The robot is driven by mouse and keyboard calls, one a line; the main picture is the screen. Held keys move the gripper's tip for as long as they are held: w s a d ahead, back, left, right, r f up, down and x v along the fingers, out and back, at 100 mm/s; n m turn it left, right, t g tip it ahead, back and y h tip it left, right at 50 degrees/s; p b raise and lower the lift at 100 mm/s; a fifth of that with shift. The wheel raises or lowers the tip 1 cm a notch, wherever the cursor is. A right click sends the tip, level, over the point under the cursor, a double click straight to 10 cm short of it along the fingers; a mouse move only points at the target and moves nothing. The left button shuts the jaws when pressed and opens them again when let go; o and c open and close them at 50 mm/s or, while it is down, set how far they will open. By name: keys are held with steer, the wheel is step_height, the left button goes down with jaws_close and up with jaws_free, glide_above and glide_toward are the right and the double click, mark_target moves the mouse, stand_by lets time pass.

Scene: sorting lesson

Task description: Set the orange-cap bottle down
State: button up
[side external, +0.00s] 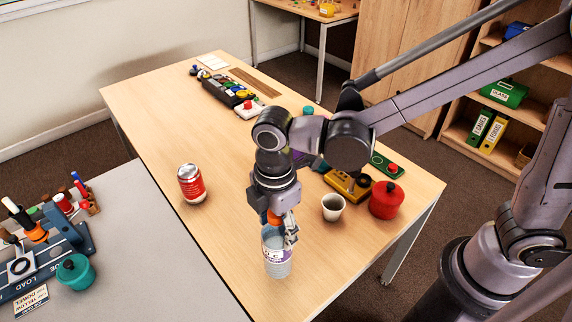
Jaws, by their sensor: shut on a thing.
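The orange-cap bottle (276,250) is a pale, nearly upright bottle with a white and purple label, near the front of the wooden table (220,250). My gripper (285,229) points down and is shut on it near the top. The orange cap (273,217) shows just beside the fingers, partly covered by my gripper. I cannot tell whether the bottle's base touches the table.
A red and white can (191,184) stands to the left. A white cup (333,207) and a red lidded pot (386,200) stand to the right, near a yellow device (347,184). Several small items line the far end. Bare table lies between can and bottle.

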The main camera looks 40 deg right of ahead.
steer(key=shift+f, duration=1.55)
steer(key=shift+f, duration=0.45)
steer(key=c, duration=0.5)
steer(key=o, duration=1.5)
steer(key=shift+c, duration=0.2)
steer(key=shift+r, duration=0.1)
